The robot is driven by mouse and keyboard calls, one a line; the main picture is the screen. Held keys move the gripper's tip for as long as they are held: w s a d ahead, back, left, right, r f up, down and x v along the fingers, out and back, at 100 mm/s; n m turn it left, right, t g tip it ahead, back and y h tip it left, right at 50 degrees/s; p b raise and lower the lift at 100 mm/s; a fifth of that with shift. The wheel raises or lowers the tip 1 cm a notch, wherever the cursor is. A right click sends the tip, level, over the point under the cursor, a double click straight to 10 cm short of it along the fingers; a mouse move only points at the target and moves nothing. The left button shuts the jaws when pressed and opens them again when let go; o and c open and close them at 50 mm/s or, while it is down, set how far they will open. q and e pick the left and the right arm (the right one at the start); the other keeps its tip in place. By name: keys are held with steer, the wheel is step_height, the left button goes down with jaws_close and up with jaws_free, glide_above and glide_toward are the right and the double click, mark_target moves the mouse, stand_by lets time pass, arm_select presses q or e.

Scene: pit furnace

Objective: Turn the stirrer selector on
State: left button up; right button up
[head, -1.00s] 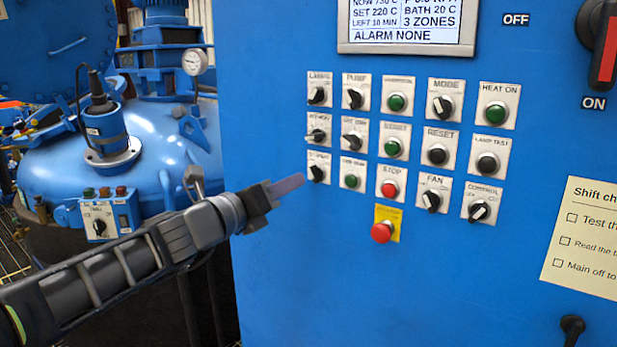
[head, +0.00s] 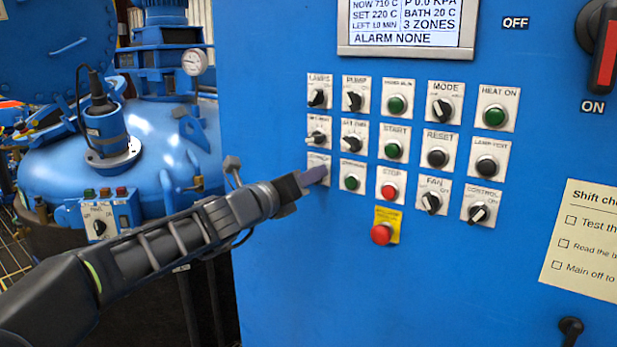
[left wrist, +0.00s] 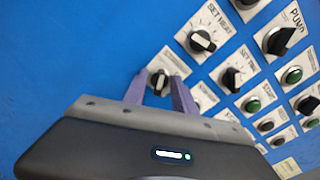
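The selector at the bottom of the control panel's left column is mostly covered by my left gripper (head: 308,178) in the head view; only its plate (head: 318,159) shows, with the label unreadable. In the left wrist view, the black selector knob (left wrist: 160,82) with a pale handle sits between the two purple fingers of my left gripper (left wrist: 158,92). The fingers are apart, one on each side of the knob, with gaps visible. I cannot tell whether they touch it. My right gripper is not in view.
Other selectors and buttons are close by: the set heat knob (left wrist: 202,41), a green button (head: 351,183), the red stop button (head: 389,191) and a red emergency button (head: 382,233). A blue vessel (head: 165,140) stands left.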

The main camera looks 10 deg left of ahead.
arm_select(q)
steer(key=shift+c, duration=0.4)
jaws_close()
steer(key=shift+m+b, duration=0.3)
steer(key=shift+m, duration=0.1)
steer(key=shift+d+m+b, duration=0.2)
steer(key=shift+m+b, duration=2.35)
steer(key=shift+m, duration=3.05)
